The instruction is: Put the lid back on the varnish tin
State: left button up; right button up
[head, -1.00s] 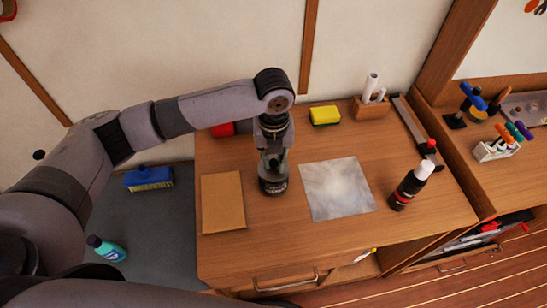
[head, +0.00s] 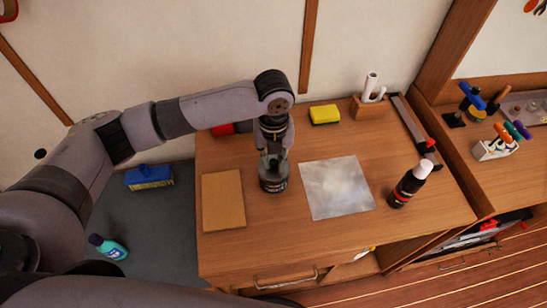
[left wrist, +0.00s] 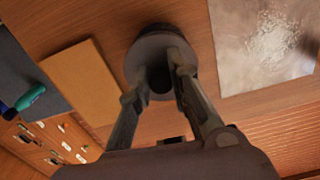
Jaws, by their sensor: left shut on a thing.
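The varnish tin (head: 273,186) is a dark, short cylinder with a pale label mark, upright on the wooden bench top between a brown sheet and a grey sheet. My left gripper (head: 272,160) points down right over it and covers its top in the head view. In the left wrist view my left gripper (left wrist: 160,84) is shut on the lid (left wrist: 150,48), a grey disc with a dark middle. The lid hides most of the tin there. It is at or just above the tin's mouth; I cannot tell whether it is seated. My right gripper is not in view.
A brown sheet (head: 223,201) lies left of the tin and a grey sheet (head: 337,188) right of it. A dark bottle with a white cap (head: 410,184) stands further right. A yellow sponge (head: 324,115) and a wooden holder (head: 369,107) are at the back.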

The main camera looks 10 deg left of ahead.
pick_arm(q)
jog(key=shift+p, duration=0.45)
dwell(0.5)
jog(key=o, duration=1)
jog(key=shift+c, duration=0.2)
jog(key=shift+o, duration=0.3)
jog(key=o, duration=0.4)
jog(key=shift+r+p, duration=3.55)
jog(key=shift+p, duration=0.25)
